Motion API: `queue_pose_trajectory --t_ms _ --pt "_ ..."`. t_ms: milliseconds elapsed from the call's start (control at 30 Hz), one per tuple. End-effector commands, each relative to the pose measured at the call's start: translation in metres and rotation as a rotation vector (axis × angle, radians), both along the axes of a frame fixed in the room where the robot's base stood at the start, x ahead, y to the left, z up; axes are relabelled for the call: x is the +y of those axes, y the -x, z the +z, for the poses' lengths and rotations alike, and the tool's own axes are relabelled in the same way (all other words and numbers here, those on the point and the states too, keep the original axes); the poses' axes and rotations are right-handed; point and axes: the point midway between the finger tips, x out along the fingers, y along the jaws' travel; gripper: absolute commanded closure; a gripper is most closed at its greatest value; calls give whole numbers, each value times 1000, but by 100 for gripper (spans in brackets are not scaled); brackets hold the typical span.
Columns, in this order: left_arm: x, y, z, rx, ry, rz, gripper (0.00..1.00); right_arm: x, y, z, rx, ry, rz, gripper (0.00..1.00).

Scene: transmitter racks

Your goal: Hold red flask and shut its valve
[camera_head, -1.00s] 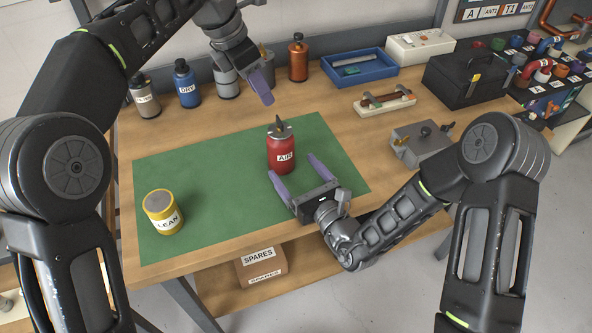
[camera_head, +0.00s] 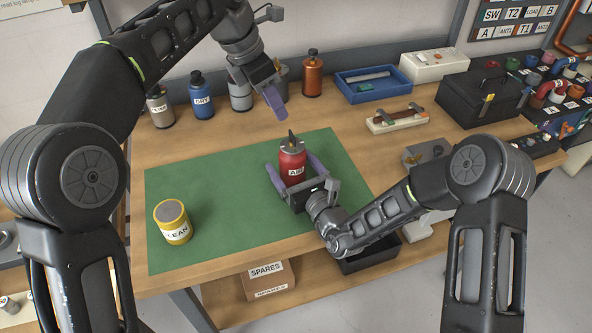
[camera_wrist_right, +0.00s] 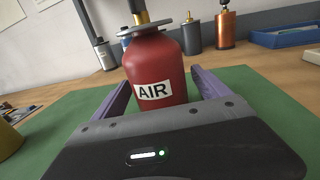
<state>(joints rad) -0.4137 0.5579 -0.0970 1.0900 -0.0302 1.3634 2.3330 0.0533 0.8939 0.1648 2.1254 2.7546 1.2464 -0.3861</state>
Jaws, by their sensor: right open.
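The red flask (camera_head: 292,160) labelled AIR stands upright on the green mat (camera_head: 215,185). Its valve, a dark lever (camera_head: 291,137) above a grey collar, sticks up on top. The right wrist view shows the flask (camera_wrist_right: 155,70) with a brass stem (camera_wrist_right: 140,17), cut off at the top edge. My right gripper (camera_head: 293,166) is open, low at the near side of the flask, with one purple finger on each side of it. My left gripper (camera_head: 273,98) hangs above and behind the flask, apart from it. Its fingers overlap in the head view, so their opening is unclear.
A yellow CLEAN can (camera_head: 173,222) stands at the mat's left. Several bottles, including a blue one (camera_head: 201,97) and an orange one (camera_head: 312,76), line the back. A blue tray (camera_head: 372,86) and a black box (camera_head: 480,97) are to the right.

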Motion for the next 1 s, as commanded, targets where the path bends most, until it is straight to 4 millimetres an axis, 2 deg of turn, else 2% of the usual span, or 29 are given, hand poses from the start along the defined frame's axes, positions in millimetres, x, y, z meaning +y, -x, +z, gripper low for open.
queue_pose_trajectory --t_ms 200,1000 --pt "0 0 0 0 0 0 64 0 0 0 0 0 0 15" --pt "0 0 0 0 0 0 64 0 0 0 0 0 0 80"
